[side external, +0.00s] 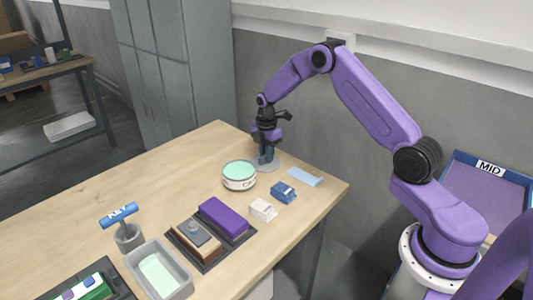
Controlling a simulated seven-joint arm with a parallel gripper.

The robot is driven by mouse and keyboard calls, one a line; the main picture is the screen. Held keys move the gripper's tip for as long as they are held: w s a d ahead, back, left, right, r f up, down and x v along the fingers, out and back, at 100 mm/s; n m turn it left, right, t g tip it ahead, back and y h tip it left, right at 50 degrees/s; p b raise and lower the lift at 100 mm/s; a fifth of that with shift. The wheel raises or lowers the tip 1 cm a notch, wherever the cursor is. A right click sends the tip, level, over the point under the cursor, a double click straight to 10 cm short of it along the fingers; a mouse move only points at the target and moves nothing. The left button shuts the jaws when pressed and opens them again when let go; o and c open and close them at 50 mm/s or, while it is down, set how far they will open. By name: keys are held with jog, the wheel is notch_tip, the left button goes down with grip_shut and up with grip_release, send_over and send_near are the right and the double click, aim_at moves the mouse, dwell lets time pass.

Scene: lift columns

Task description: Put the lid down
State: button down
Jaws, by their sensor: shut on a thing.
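The lid appears to be the pale grey disc (270,166) under my gripper (266,156), at the far part of the wooden table. My gripper points down and is shut on the lid, near its middle. The fingers cover part of the disc. It is at or just above the table surface; I cannot tell if it touches. A round white tin (239,183) with dark lettering and a pale turquoise top stands just left and nearer, beside the lid.
A light blue flat piece (305,177), a blue block (284,192) and a white block (263,210) lie right of the tin. A dark tray (208,258) holds a purple block (223,215). A grey bin (184,284) and a cup (129,237) stand nearer.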

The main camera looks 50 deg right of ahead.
jog(key=c, duration=1.1)
grip_release()
notch_tip(320, 180, up, 12)
jog(key=s+a+r+m, duration=0.1)
jog(key=s+a+r, duration=0.3)
jog(key=s+a, duration=0.5)
jog(key=s+a+r+m, duration=0.1)
jog(key=s+a+r, duration=0.1)
jog(key=s+a, duration=0.6)
jog(key=s+m, duration=0.1)
jog(key=s, duration=0.7)
jog(key=s+m, duration=0.1)
jog(key=s, duration=0.7)
jog(key=s+d+m, duration=0.1)
jog(key=s, duration=0.7)
jog(key=shift+s+f, duration=0.1)
jog(key=shift+f, duration=0.25)
